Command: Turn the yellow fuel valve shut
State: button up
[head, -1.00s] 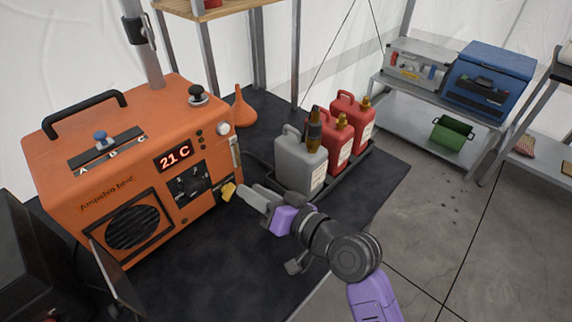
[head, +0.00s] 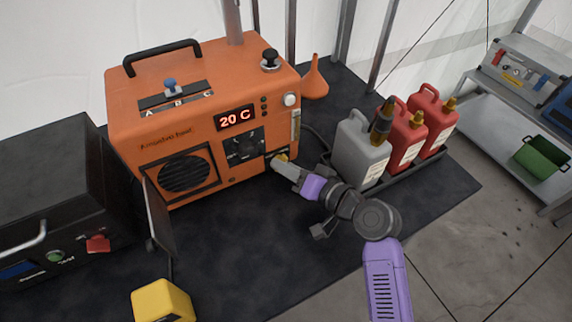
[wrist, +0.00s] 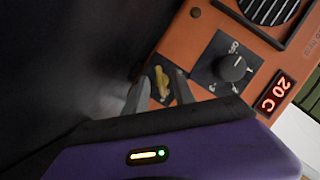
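The orange heater (head: 205,110) stands on a dark mat, its display reading 20 C. The yellow fuel valve (wrist: 162,82) is low on the heater's front, beside the black control dial (wrist: 232,68). In the head view only a bit of the valve (head: 281,157) shows past my fingers. My gripper (head: 280,163) reaches the heater's lower right front corner. In the wrist view the gripper's fingers (wrist: 160,90) stand on either side of the valve, with visible gaps, so the gripper is open around it. Any contact at the valve's base is hidden.
A grey can (head: 358,152) and red cans (head: 403,140) stand in a tray right of my gripper. An orange funnel (head: 315,82) is behind. A black box (head: 60,190) and a yellow block (head: 162,302) are at left. The heater's lower panel (head: 158,215) hangs open.

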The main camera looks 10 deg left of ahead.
jog(key=shift+w+a, duration=0.2)
grip_shut()
